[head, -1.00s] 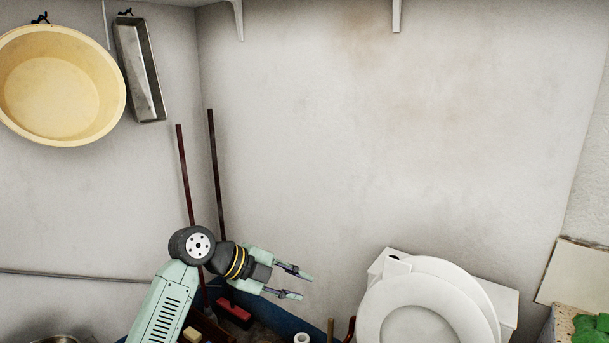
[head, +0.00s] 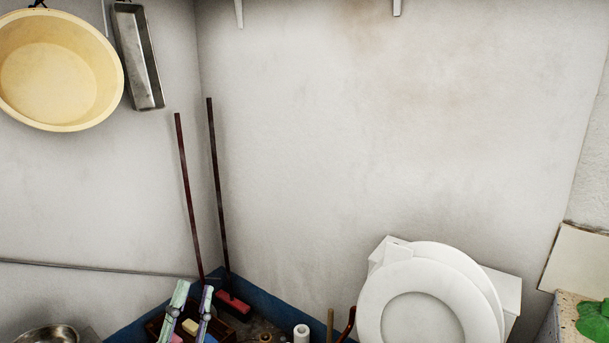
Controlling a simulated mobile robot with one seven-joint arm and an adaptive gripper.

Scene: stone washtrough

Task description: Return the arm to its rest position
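My gripper (head: 195,289) shows at the bottom left of the head view. Only its two pale green fingers are in view, pointing up in the picture and spread apart. Nothing is held between the fingertips. The rest of my arm is below the picture edge. The fingers overlap the view of a dark wooden crate (head: 224,333) on the floor; I cannot tell how far above it they are.
A pale yellow block (head: 190,326) shows between the fingers, lower down. Two long-handled brooms (head: 188,195) lean in the corner. A white toilet (head: 425,305) stands right. A yellow basin (head: 60,70) and metal trough (head: 138,55) hang left. A metal bowl (head: 48,335) sits bottom left.

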